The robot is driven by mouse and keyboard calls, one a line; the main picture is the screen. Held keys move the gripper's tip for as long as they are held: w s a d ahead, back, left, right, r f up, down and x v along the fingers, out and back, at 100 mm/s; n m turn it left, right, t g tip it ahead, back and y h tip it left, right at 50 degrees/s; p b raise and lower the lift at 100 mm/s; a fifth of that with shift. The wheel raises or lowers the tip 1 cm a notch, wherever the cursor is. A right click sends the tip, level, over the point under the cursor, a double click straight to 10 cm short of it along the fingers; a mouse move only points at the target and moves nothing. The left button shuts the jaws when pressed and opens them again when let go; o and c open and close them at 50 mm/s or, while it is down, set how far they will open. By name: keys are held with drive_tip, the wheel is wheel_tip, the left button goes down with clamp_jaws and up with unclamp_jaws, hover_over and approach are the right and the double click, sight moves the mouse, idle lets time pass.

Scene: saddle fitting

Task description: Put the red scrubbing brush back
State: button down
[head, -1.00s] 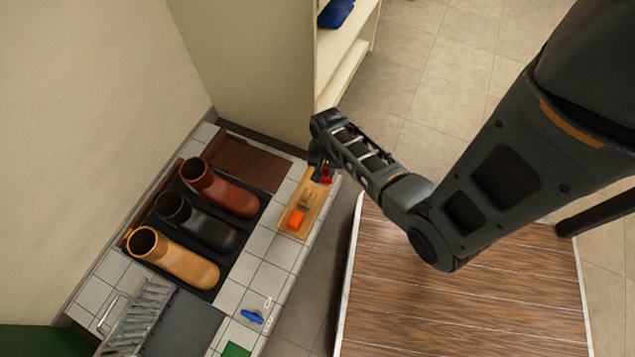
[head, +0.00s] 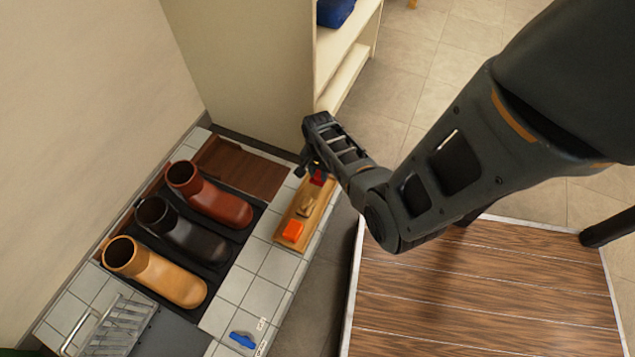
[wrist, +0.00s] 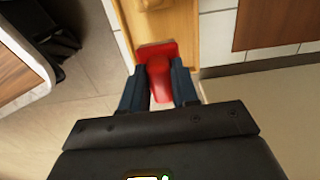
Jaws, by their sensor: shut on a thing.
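The red scrubbing brush (wrist: 158,70) is between the two fingers of my gripper (wrist: 160,88) in the wrist view, and the fingers are shut on it. In the head view the red brush (head: 317,178) shows beside my gripper (head: 312,172), at the far end of a long wooden tray (head: 321,204). In the wrist view the brush overlaps the near end of the wooden tray (wrist: 180,25). I cannot tell whether it touches the tray. Part of the brush is hidden by the fingers.
The tray also holds a tan brush (head: 305,206) and an orange block (head: 292,231). Left of it, a tan boot (head: 160,272), a black boot (head: 185,230) and a brown boot (head: 212,195) stand on a dark mat. A blue item (head: 243,340) lies on the tiles.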

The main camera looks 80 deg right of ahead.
sight(318, 179)
drive_tip(key=shift+w+d+f, duration=0.1)
drive_tip(key=shift+w+f, duration=0.1)
drive_tip(key=shift+f, duration=0.2)
drive_tip(key=shift+f+b, duration=1.3)
drive_tip(key=shift+f, duration=0.45)
drive_tip(key=shift+f, duration=0.15)
drive_tip(key=c, duration=0.8)
unclamp_jaws()
drive_tip(key=shift+c, duration=0.2)
